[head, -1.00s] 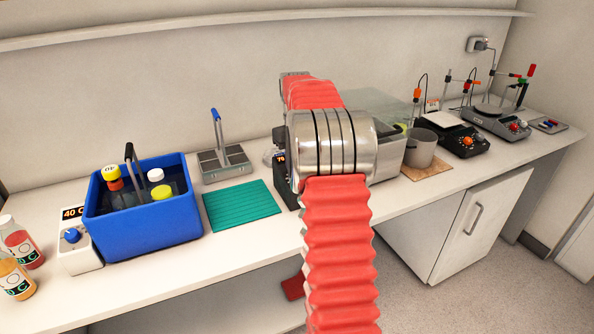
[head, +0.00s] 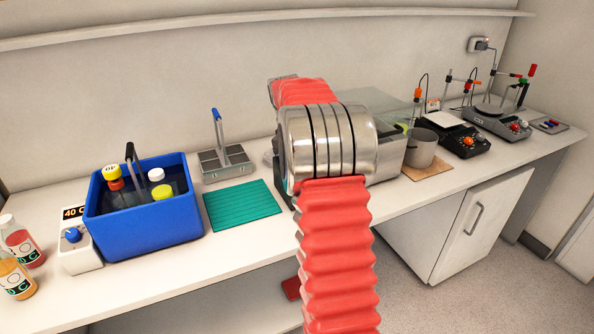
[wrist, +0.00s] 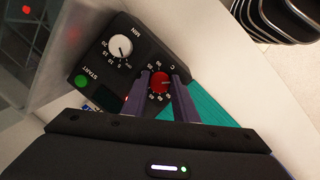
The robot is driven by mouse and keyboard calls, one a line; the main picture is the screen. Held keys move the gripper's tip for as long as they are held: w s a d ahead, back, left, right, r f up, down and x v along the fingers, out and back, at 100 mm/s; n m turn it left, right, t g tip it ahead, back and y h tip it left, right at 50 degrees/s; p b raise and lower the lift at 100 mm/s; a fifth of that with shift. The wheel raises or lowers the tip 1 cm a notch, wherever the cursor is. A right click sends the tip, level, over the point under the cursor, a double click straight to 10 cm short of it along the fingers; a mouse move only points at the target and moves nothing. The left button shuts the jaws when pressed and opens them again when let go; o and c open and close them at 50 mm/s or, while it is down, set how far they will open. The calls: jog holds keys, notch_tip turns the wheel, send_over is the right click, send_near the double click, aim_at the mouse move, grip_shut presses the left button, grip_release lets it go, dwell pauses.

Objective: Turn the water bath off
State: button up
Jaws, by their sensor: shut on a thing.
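The blue bath (head: 150,230) stands at left on the bench with bottles in it. Its white control box (head: 78,253) reads 40 C and has a blue knob (head: 73,235). My gripper (wrist: 161,85) is shut on a red knob (wrist: 159,80), marked C with a ring of numbers, on a black panel (wrist: 120,72). That panel also has a white MIN knob (wrist: 120,48) and a green START button (wrist: 81,82). A small display beside them is partly covered by my gripper. In the head view my arm hides the gripper and the panel.
A teal mat (head: 242,205) lies between the blue bath and my arm. A metal rack (head: 225,163) stands behind it. A clear-lidded unit (head: 385,105) is partly behind my arm. A grey beaker (head: 421,149) and several instruments stand to the right. Bottles (head: 25,240) stand far left.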

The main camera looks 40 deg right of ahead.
jog(key=shift+w+r, duration=0.2)
jog(key=o, duration=0.8)
jog(key=shift+o, duration=1.3)
jog(key=shift+s+f, duration=0.15)
notch_tip(320, 180, up, 14)
jog(key=a, duration=0.2)
jog(key=shift+f, duration=0.2)
jog(key=shift+a, duration=0.1)
